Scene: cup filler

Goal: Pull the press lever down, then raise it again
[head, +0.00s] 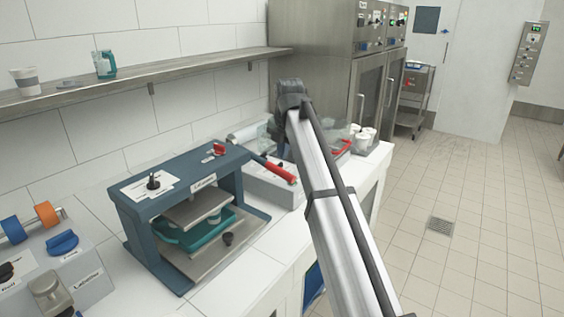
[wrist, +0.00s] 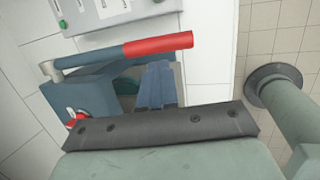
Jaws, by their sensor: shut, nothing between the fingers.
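The press (head: 225,176) is a dark blue frame on the counter, with metal plates and a teal tray inside. Its lever is a dark rod with a red handle (head: 281,173), sticking out from the frame's right side, roughly level. In the wrist view the red handle (wrist: 158,44) lies across the picture, just beyond my fingertips. My gripper (wrist: 156,68) is shut and empty, its blue fingers side by side below the handle in that picture. I cannot tell whether they touch it. In the head view my arm hides the gripper.
A grey box (head: 270,186) stands right of the press, beside the lever. Another grey machine (head: 82,262) with blue and orange knobs stands at the left. White cups (head: 366,136) stand farther back. A wall shelf (head: 170,75) runs above. The tiled floor at right is clear.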

